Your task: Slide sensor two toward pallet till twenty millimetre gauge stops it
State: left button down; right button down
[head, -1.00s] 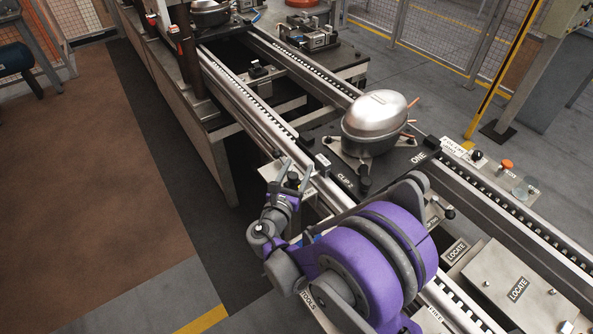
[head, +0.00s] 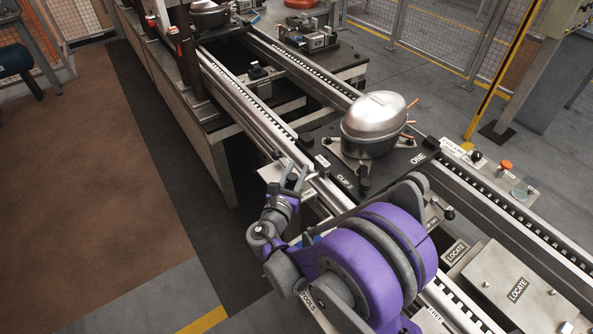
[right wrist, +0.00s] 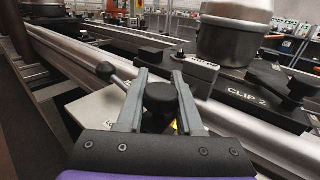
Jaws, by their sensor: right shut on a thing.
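The pallet (head: 413,158) is a dark plate marked ONE and CLIP 2 on the rails, with a silver compressor (head: 374,125) on it. My right gripper (head: 293,174) is at the pallet's near-left side, outside the near rail. In the right wrist view its grey fingers (right wrist: 157,85) are shut on a black round knob (right wrist: 160,99). I cannot tell from its marking whether this knob belongs to sensor two. A small black block with a white label (right wrist: 198,62) sits at the pallet's edge beyond the fingers. I cannot make out the twenty millimetre gauge. My left gripper is not in view.
The near rail (right wrist: 235,122) runs close past the fingers. A lever with a dark ball end (right wrist: 106,71) stands just left of them. A metal plate marked LOCATE (head: 511,285) lies between the rails at right. Open floor (head: 90,170) is at left.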

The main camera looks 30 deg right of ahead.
jog(key=shift+c, duration=2.4)
grip_release()
jog(key=shift+d, duration=0.1)
